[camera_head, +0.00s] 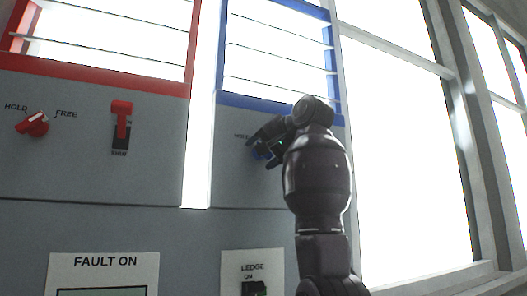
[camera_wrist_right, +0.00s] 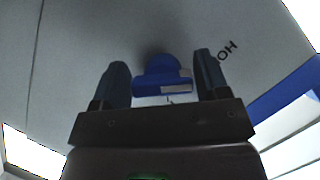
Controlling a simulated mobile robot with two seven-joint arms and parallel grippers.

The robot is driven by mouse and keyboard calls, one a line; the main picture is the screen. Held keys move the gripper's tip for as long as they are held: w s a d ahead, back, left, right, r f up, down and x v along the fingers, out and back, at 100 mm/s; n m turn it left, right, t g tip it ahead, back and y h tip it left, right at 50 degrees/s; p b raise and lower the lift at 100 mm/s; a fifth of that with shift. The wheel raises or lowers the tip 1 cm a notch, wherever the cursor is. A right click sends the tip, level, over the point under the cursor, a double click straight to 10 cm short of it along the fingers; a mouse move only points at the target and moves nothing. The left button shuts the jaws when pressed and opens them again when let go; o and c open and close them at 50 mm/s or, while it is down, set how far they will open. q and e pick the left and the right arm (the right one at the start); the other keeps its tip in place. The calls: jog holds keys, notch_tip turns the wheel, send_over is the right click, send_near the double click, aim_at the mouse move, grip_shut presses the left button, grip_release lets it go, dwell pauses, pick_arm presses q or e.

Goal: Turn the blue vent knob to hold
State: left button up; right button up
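The blue vent knob (camera_wrist_right: 162,76) sits on the grey panel under the blue-framed vent. In the right wrist view it lies between the two fingers of my right gripper (camera_wrist_right: 162,85), with a gap on each side. That gripper is open around the knob. In the head view the blue knob (camera_head: 262,154) is mostly hidden behind my right gripper (camera_head: 264,147). Part of a HOLD label (camera_wrist_right: 226,53) shows beside the knob. Which mark the knob points to is not clear. My left gripper is not in view.
A red knob (camera_head: 37,125) with HOLD and FREE labels and a red switch (camera_head: 121,122) are at the left. The blue vent frame (camera_head: 270,104) is just above my right gripper. A LEDGE switch (camera_head: 254,287) is below. Bright windows (camera_head: 410,150) are at the right.

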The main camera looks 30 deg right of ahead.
jog(key=shift+o, duration=1.1)
jog(key=shift+s+r, duration=0.1)
jog(key=shift+s, duration=0.05)
jog(key=b+v, duration=0.2)
jog(key=v, duration=0.8)
jog(key=shift+s, duration=0.25)
